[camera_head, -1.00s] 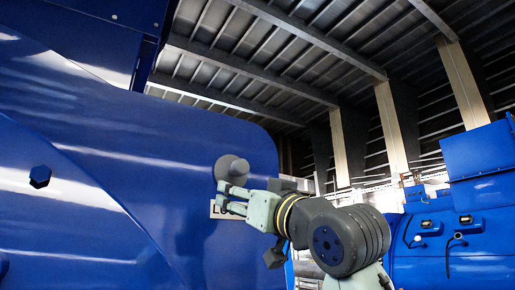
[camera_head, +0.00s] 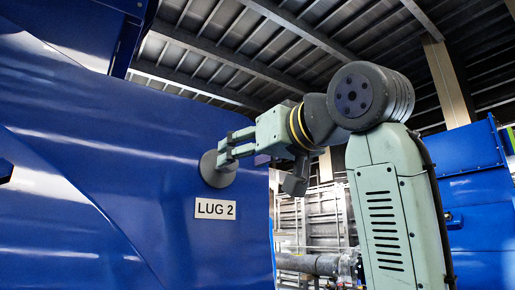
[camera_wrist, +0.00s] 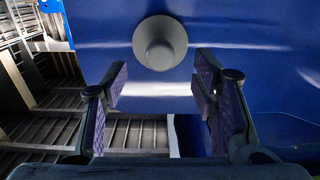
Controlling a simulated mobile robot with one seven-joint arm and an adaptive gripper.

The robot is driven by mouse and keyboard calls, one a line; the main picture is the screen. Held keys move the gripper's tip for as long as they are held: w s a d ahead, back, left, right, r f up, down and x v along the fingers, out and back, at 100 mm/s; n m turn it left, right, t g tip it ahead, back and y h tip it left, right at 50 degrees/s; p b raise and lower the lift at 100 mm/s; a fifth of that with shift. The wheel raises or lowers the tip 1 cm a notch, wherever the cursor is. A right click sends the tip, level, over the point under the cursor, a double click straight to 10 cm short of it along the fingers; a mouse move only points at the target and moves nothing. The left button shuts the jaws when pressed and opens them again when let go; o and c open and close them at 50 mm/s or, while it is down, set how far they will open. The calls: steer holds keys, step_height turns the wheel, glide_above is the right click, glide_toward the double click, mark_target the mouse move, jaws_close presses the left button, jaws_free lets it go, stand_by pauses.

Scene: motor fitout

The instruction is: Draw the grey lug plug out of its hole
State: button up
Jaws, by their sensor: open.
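In the wrist view the plug (camera_wrist: 160,43) shows a wide flange with a narrower round knob facing me. My gripper's two fingers (camera_wrist: 157,85) are spread apart and empty there. The plug appears ahead of the fingertips, above the middle of the gap, not between them. The hole itself is hidden.
The blue motor wall (camera_head: 110,150) fills the left of the head view. Another blue machine (camera_head: 475,190) stands at the right. Pipework and metal framing (camera_head: 312,225) show between them, with open air around my arm.

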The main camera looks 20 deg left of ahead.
steer(key=shift+x, duration=3.55)
steer(key=shift+c, duration=0.3)
jaws_close()
steer(key=shift+s+d, duration=0.1)
steer(key=shift+d, duration=0.05)
steer(key=v, duration=0.9)
steer(key=shift+s+d+b, duration=0.25)
steer(key=shift+d+b, duration=0.05)
steer(key=shift+b, duration=0.15)
steer(key=shift+w, duration=0.1)
